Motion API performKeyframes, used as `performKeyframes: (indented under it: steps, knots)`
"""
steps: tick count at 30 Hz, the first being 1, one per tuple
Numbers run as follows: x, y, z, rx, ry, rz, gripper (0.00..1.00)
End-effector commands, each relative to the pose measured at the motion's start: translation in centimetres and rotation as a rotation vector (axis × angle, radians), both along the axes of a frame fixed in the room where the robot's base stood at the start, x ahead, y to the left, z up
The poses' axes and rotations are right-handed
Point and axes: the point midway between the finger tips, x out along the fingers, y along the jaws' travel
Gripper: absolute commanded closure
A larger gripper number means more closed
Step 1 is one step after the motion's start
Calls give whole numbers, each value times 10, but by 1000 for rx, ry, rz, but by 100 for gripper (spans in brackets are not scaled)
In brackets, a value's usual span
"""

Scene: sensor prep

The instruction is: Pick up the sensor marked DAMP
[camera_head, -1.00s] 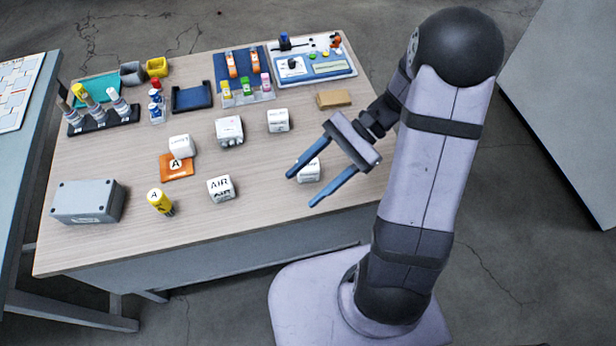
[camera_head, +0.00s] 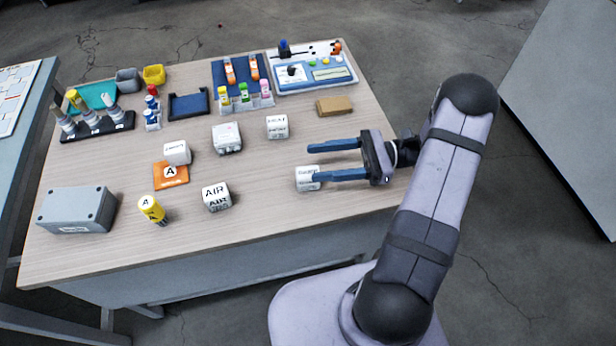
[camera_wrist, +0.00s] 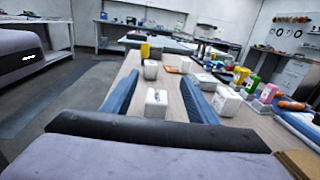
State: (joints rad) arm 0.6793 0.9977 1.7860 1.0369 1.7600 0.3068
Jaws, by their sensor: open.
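A white sensor cube (camera_head: 305,179) stands on the table near its front right edge. Its marking is too small and partly covered to read surely as DAMP. My gripper (camera_head: 311,162) is open and empty, its two blue fingers pointing left. The nearer finger overlaps the cube's right part in the head view. In the wrist view a white cube (camera_wrist: 157,103) shows between the two fingers, apart from both. The cube marked AIR (camera_head: 216,197) stands further left. Other white cubes (camera_head: 277,126), (camera_head: 227,138) and (camera_head: 177,152) stand behind, their markings hard to read.
An orange pad marked A (camera_head: 171,175), a yellow cylinder (camera_head: 152,209) and a grey box (camera_head: 75,210) lie left. A tan block (camera_head: 334,106) lies behind my gripper. Racks and a control panel (camera_head: 312,70) fill the back. The wooden table (camera_head: 250,230) is clear in front.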

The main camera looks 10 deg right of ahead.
Motion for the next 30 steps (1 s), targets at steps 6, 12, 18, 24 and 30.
performKeyframes:
  steps: [6,12,18,24,30]
  knots:
    - [0,0,-39,1,2,1,47]
    - [2,20,-40,0,0,3,47]
    - [3,25,-41,-2,-1,0,47]
    - [3,33,-41,-1,0,2,47]
    - [6,57,-40,-1,2,4,47]
